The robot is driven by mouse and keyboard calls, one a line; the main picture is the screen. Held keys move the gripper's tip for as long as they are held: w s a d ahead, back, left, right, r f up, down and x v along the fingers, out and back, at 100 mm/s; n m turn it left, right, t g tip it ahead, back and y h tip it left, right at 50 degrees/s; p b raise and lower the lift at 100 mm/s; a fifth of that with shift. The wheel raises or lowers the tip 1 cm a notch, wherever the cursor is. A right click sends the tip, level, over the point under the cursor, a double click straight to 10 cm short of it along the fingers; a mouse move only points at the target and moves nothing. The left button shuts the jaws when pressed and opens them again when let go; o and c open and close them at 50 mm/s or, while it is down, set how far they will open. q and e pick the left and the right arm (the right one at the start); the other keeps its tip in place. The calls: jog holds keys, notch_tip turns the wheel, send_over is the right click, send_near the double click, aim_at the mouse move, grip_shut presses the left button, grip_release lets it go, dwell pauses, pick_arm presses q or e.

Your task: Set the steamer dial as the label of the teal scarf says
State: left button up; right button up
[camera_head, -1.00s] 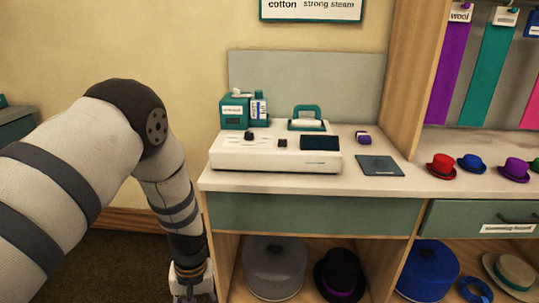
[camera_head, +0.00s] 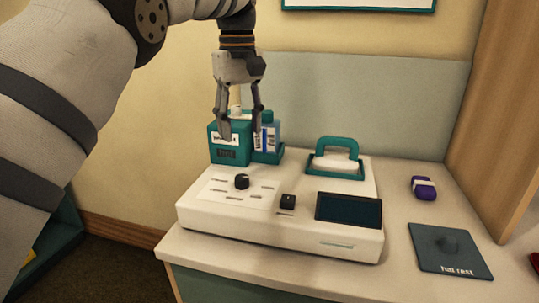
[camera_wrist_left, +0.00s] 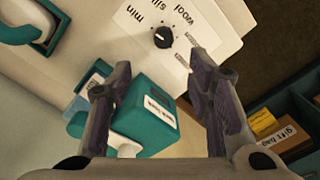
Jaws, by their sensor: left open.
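The white steamer (camera_head: 290,240) stands on the counter, with its black round dial (camera_head: 241,181) on the left part of its top. In the left wrist view the dial (camera_wrist_left: 162,38) has a white mark and printed words around it; "min" and "wool" are readable, and one between them is partly legible. My left gripper (camera_head: 240,133) is open and empty, pointing down, overlapping the teal box and bottle behind the dial in the head view. In the wrist view its fingers (camera_wrist_left: 152,80) are apart, with the dial beyond them. The teal scarf and its label are out of view now.
A purple item (camera_head: 423,188) and hat rest mat (camera_head: 449,250) lie on the counter.

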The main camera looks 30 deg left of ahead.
pick_arm(q)
send_over(242, 177)
jog(key=f, duration=0.4)
jog(key=shift+s+p, duration=0.3)
jog(key=f, duration=0.7)
jog(key=shift+w+f, duration=0.15)
jog(key=shift+w, duration=0.15)
jog(key=shift+c, duration=0.6)
grip_shut()
